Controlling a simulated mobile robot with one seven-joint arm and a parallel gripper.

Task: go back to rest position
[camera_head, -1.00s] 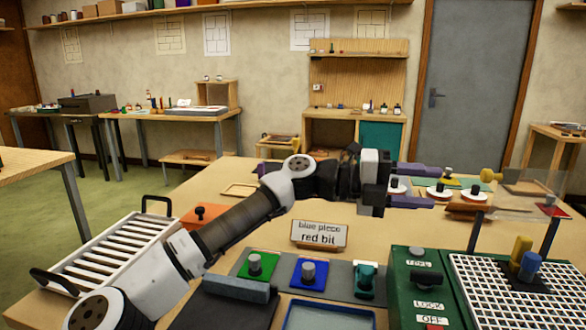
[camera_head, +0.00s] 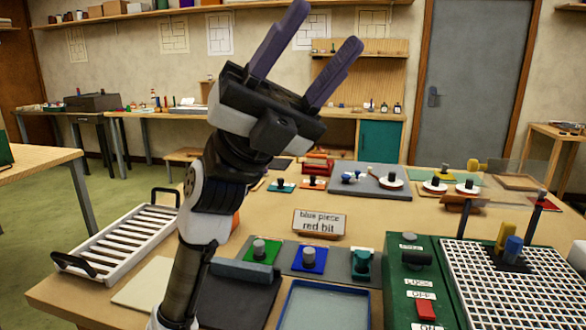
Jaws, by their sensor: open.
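My gripper (camera_head: 312,58) is raised above the left-middle of the bench, with its two purple fingers pointing up and slightly right. The fingers are apart with nothing between them. It is clear of everything on the bench (camera_head: 240,300). My arm rises from the bottom of the picture, left of centre, and hides part of the bench and the orange piece behind it.
A white slatted rack (camera_head: 125,240) stands at the left. A sign (camera_head: 319,222) reads "blue piece red bit". Green (camera_head: 260,250) and blue (camera_head: 308,258) knobbed pieces sit before it. A green control box (camera_head: 425,285) and white grid (camera_head: 500,280) are at the right.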

